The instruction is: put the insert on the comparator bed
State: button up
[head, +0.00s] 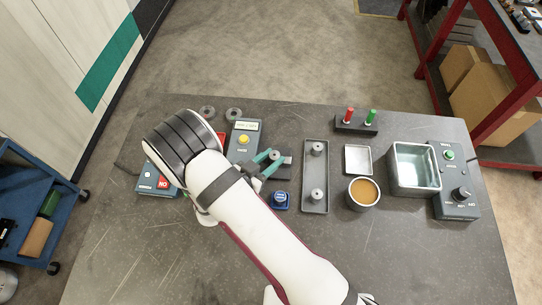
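A grey device (243,138) with a small lit display and a yellow button stands left of the table's centre. It looks like the comparator; its label is too small to read, and my arm hides part of it. Two short grey cylindrical pieces, one at the far end (317,149) and one at the near end (317,196), stand in a long grey tray (316,173). I cannot tell whether either is the insert. My arm reaches across the table to the left, and its dark ribbed end covers the spot beneath.
Two grey rings lie behind. Right stand a red-and-green peg holder (356,124), white square dish (358,159), amber-filled cup (363,193), liquid-filled tank (414,168) and knob panel (456,182). The front right is clear.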

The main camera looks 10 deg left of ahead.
jog(key=o, duration=0.5)
jog(key=shift+o, duration=0.2)
jog(key=v, duration=1.5)
jog(key=shift+s+a+r, duration=0.2)
jog(key=shift+s+a, duration=0.05)
